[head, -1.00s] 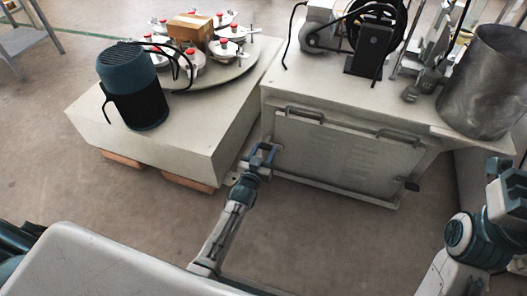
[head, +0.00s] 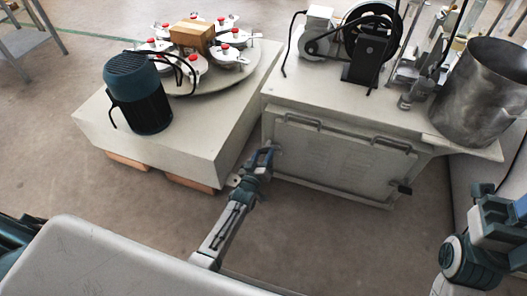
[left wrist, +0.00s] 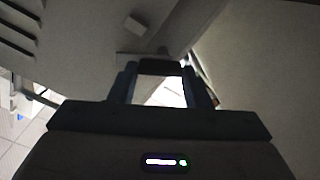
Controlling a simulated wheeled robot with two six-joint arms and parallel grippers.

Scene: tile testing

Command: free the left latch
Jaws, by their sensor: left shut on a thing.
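The pale cabinet's front panel (head: 335,158) stands upright in the head view. My left gripper (head: 268,152) is at the panel's left edge, about halfway up. It is shut on the left latch, which is mostly hidden by the fingers. In the left wrist view my two fingers (left wrist: 160,72) reach up toward the pale cabinet face, with a bright gap between them. A small pale block (left wrist: 140,27) shows just beyond the fingertips; I cannot tell what it is. The dark right latch (head: 401,187) sits at the panel's right edge. My right gripper is outside the view.
Two bar handles (head: 304,121) (head: 392,144) run along the panel's top. A low pale plinth (head: 160,150) with a motor (head: 138,92) and turntable (head: 222,78) stands close on the left. A metal drum (head: 480,95) is at the right. The floor before the panel is clear.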

